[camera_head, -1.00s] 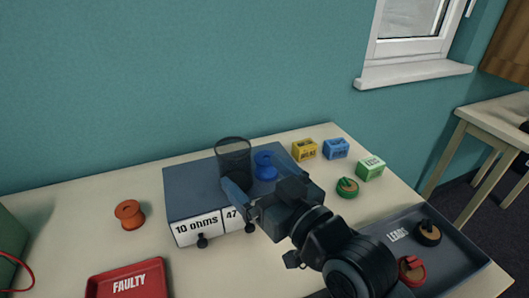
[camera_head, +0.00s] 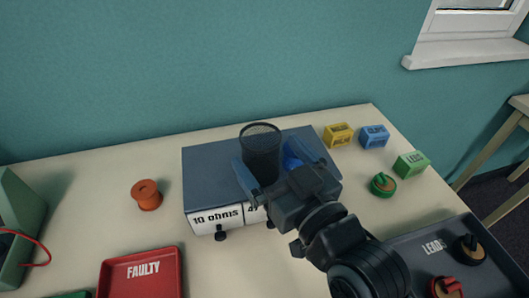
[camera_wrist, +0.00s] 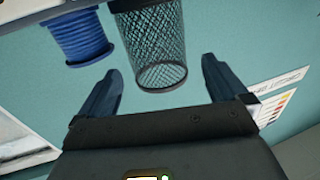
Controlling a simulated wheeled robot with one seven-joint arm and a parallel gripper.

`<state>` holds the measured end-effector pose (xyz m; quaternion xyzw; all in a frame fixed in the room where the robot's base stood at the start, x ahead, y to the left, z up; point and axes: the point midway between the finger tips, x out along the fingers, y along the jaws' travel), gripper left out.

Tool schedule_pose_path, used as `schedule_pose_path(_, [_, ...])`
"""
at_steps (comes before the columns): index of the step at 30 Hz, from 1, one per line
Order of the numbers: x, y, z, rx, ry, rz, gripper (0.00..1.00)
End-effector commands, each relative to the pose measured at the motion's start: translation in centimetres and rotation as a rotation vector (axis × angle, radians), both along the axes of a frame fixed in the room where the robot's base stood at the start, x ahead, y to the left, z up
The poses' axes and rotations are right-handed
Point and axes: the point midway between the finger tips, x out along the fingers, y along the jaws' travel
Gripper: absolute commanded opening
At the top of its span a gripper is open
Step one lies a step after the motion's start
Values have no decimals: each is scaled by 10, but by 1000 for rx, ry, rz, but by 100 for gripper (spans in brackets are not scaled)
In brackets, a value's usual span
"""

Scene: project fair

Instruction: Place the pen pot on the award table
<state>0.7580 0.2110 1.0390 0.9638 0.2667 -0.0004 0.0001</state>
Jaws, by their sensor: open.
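The pen pot (camera_head: 261,147) is a dark mesh cup standing upright on top of the blue-grey drawer unit (camera_head: 208,170). In the wrist view the pot (camera_wrist: 155,55) appears between and just beyond the fingertips. My gripper (camera_head: 279,168) is open at the drawer unit's top, with one finger to each side of the pot's front. Whether a finger touches the pot cannot be told. The award table is not identifiable for certain; another pale table (camera_head: 515,120) shows at the right edge.
A blue spool (camera_wrist: 75,35) stands close beside the pot. An orange spool (camera_head: 147,195) and red FAULTY tray (camera_head: 140,272) lie left. Yellow (camera_head: 338,134), blue (camera_head: 373,136) and green (camera_head: 410,164) boxes, a green spool (camera_head: 382,185) and the LEADS tray (camera_head: 415,250) are right.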

Motion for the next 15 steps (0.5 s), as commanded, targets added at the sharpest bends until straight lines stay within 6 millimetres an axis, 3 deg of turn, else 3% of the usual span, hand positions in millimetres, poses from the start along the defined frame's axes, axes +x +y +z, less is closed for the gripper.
schedule_pose_path(7, [32,16,0,2,-1,0,100])
schedule_pose_path(15, [40,21,-2,1,-1,-1,100])
